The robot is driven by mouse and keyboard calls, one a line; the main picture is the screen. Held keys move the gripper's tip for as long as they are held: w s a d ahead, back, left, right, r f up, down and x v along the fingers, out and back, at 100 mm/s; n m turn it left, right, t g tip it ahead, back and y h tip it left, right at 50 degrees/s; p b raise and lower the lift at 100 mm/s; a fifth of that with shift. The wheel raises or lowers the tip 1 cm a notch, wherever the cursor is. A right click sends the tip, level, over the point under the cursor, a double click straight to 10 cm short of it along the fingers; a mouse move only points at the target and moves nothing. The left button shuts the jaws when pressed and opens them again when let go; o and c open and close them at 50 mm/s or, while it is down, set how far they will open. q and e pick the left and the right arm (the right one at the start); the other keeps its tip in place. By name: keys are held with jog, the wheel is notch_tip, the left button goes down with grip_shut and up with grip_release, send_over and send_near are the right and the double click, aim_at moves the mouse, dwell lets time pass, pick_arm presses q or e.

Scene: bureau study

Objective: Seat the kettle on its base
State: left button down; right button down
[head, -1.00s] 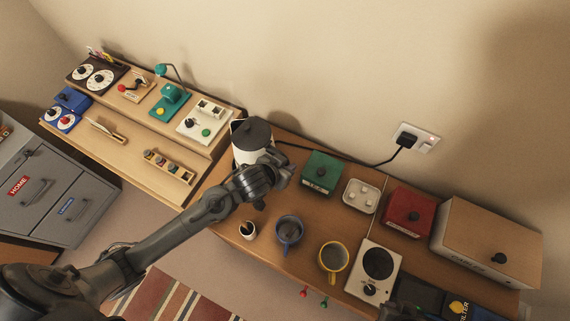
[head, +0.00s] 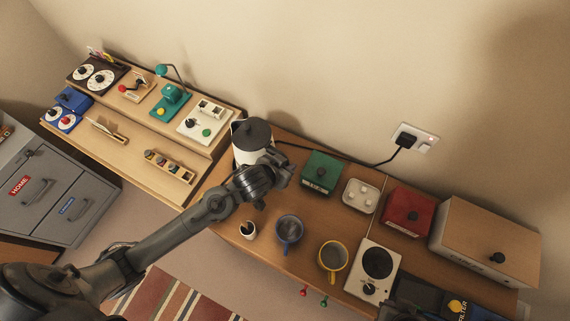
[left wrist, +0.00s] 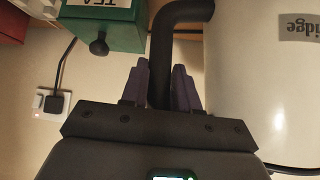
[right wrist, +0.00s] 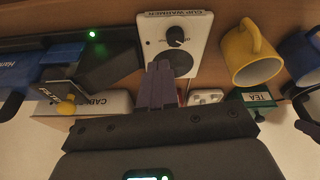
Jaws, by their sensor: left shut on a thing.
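The white kettle (head: 246,156) with a dark lid stands upright at the left end of the brown desk, near the wall. In the left wrist view its pale body (left wrist: 262,85) fills the right side. My left gripper (head: 282,172) is shut on its black handle (left wrist: 180,12); the fingers (left wrist: 160,88) are on both sides of it. The kettle base is not visible; the kettle and my arm cover that spot, so I cannot tell whether the kettle touches it. My right gripper (right wrist: 157,85) is shut and empty, near the cup warmer (right wrist: 172,35).
A black cable (head: 340,158) runs from behind the kettle to the wall socket (head: 415,138). A green tea box (head: 320,172) stands right of the kettle. A small white cup (head: 248,231), blue mug (head: 289,231) and yellow mug (head: 333,258) stand in front. A raised wooden shelf (head: 140,128) lies left.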

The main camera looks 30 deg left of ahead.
pick_arm(q)
jog(key=shift+f+b, duration=0.4)
jog(key=shift+f, duration=0.05)
dwell(0.3)
jog(key=c, duration=1.1)
grip_release()
jog(key=shift+f, duration=0.2)
jog(key=p+v, duration=0.6)
jog(key=v, duration=0.5)
jog(key=shift+r+p, duration=0.15)
jog(key=shift+p, duration=0.15)
